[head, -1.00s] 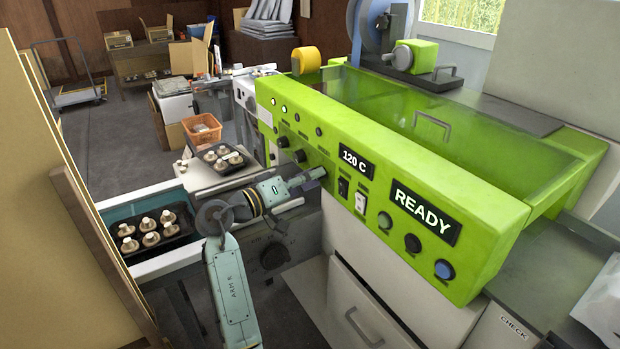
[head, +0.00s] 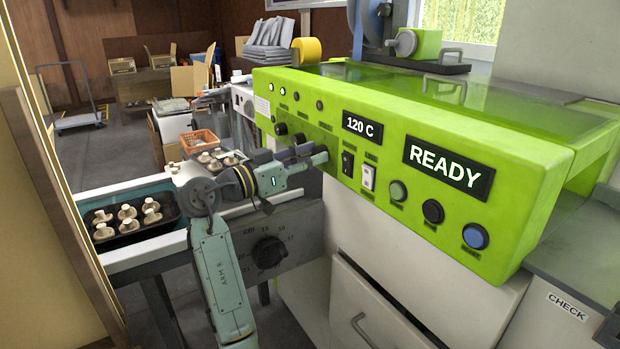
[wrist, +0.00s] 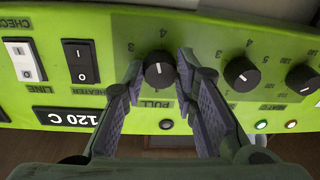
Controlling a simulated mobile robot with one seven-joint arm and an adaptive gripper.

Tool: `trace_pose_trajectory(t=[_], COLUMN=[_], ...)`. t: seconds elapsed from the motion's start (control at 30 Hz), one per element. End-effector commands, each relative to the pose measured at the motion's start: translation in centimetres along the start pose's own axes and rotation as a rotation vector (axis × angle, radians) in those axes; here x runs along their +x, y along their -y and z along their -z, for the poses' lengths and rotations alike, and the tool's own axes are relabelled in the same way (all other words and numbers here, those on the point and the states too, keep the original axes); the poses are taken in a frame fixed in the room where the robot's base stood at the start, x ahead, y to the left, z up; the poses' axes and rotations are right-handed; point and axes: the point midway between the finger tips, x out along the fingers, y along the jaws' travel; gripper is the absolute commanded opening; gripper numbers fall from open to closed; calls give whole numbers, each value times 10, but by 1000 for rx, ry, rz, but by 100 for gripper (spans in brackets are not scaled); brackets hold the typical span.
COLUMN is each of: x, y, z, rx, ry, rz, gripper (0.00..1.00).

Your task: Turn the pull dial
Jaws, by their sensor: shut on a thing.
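The pull dial (wrist: 159,72) is a round black knob with a white pointer line on the green panel, above the word PULL in the wrist view. My gripper (wrist: 160,68) has one dark finger on each side of it, shut on the knob. The pointer line points roughly up in the picture, near the 4. In the head view my gripper (head: 302,152) reaches the panel's front face, and the pull dial is hidden there behind the fingers.
Two similar black dials (wrist: 242,74) (wrist: 302,78) sit beside it. Rocker switches (wrist: 80,62) and the 120 C display (head: 362,127) are on the other side. The READY display (head: 448,168) and push buttons (head: 475,236) are further right. A mushroom tray (head: 160,222) lies by my arm.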

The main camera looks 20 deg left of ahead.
Motion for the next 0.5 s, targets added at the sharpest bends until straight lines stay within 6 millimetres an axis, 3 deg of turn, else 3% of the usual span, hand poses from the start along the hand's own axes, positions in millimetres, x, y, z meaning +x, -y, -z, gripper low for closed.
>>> trace_pose_trajectory(t=[0.5], x=[0], y=[1], z=[-2], rx=[268], ry=[-14], rz=[-19], gripper=[0])
